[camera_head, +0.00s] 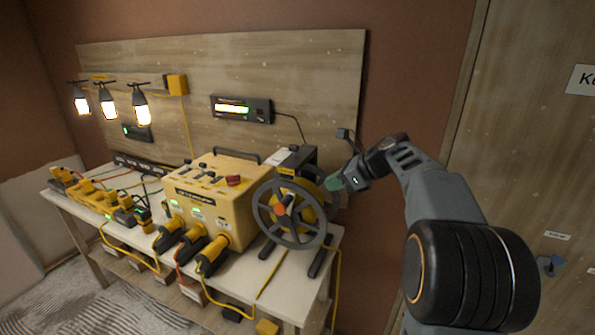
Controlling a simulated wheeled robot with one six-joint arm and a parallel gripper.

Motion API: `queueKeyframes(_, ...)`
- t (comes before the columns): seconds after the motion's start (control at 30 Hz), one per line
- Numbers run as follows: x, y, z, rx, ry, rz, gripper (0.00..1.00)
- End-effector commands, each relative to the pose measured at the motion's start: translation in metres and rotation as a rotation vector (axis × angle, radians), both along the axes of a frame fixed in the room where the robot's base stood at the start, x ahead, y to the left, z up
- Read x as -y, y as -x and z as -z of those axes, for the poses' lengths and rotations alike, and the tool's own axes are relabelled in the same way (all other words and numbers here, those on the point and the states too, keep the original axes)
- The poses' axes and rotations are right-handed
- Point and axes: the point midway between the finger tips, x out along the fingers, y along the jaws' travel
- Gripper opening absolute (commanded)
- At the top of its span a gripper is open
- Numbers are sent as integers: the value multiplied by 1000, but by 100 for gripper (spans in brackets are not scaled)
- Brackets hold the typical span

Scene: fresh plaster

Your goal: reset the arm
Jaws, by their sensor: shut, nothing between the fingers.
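My arm (437,190) reaches up from the bottom right and bends left at its top. My gripper (335,183) is at its end, shut and small in the view, with nothing seen in it. It appears just right of the upper part of a cable reel (290,212) with a dark wheel-like rim. I cannot tell whether it touches the reel.
A wooden table (262,292) carries a yellow power box (208,195), the reel and several yellow tools. A wooden board (315,75) with a lit display (241,109) stands behind. Three lit lamps (141,108) hang left. A door (535,130) is right.

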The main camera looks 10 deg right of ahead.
Motion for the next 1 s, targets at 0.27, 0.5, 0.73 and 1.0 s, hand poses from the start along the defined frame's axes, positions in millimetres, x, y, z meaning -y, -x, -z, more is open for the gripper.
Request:
queueKeyframes(0.27,21,-42,-12,-31,-239,428,0)
queueKeyframes(0.5,86,-58,-24,-110,-1056,1296,0)
queueKeyframes(0.73,110,37,35,-337,-1899,2094,0)
queueKeyframes(1.0,24,181,121,495,1535,-1911,0)
